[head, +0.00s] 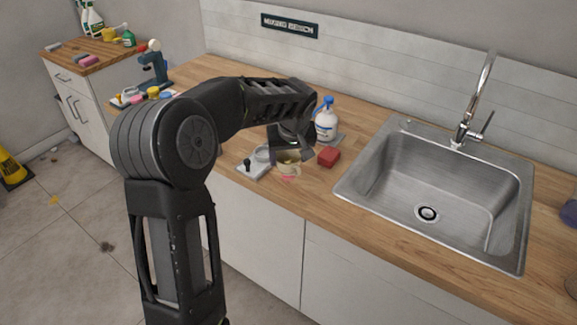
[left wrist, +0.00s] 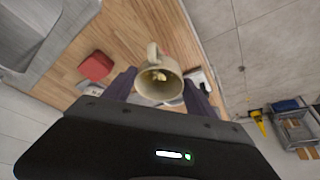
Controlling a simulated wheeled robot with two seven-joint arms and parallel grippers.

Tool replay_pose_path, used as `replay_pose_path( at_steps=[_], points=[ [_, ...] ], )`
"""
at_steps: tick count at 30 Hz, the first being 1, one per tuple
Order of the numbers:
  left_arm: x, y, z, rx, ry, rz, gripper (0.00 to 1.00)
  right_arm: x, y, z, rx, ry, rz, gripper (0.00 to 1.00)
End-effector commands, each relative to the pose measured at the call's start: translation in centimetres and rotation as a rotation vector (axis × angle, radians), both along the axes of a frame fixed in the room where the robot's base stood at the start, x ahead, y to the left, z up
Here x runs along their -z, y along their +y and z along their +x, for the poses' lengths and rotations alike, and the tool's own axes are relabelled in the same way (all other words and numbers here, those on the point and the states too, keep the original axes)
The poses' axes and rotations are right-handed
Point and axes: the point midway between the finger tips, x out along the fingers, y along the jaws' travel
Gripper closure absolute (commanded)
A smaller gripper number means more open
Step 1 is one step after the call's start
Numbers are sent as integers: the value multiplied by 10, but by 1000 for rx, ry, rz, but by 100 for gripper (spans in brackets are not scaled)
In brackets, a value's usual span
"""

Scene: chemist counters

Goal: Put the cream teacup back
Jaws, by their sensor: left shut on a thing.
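The cream teacup (left wrist: 158,82) is between the two fingers of my left gripper (left wrist: 165,92) in the left wrist view, with its handle pointing away from the gripper. My left gripper is shut on it. In the head view the teacup (head: 289,168) shows under my left gripper (head: 290,155), over the front part of the wooden counter (head: 330,195). Whether the cup touches the counter I cannot tell. My right gripper is in neither view.
A red block (head: 329,157) lies just right of the cup. A white bottle with a blue top (head: 326,122) stands behind it. A small grey-white stand (head: 254,168) is on the left. The steel sink (head: 435,190) is farther right.

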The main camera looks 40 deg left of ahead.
Motion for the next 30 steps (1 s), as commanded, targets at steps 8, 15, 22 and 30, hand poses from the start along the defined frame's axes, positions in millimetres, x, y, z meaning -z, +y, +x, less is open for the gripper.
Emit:
replay_pose_path(
  at_steps=[8, 15, 22, 30],
  points=[
    [7, 0, 0, -1, 0, -1, 90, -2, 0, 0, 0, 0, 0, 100],
    [35, 0, 0, -1, 0, -1, 90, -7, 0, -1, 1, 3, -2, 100],
    [37, 0, 0, 0, -2, -1, 90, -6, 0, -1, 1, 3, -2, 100],
    [40, 0, 0, -1, -1, -1, 28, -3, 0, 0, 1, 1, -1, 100]
  ],
)
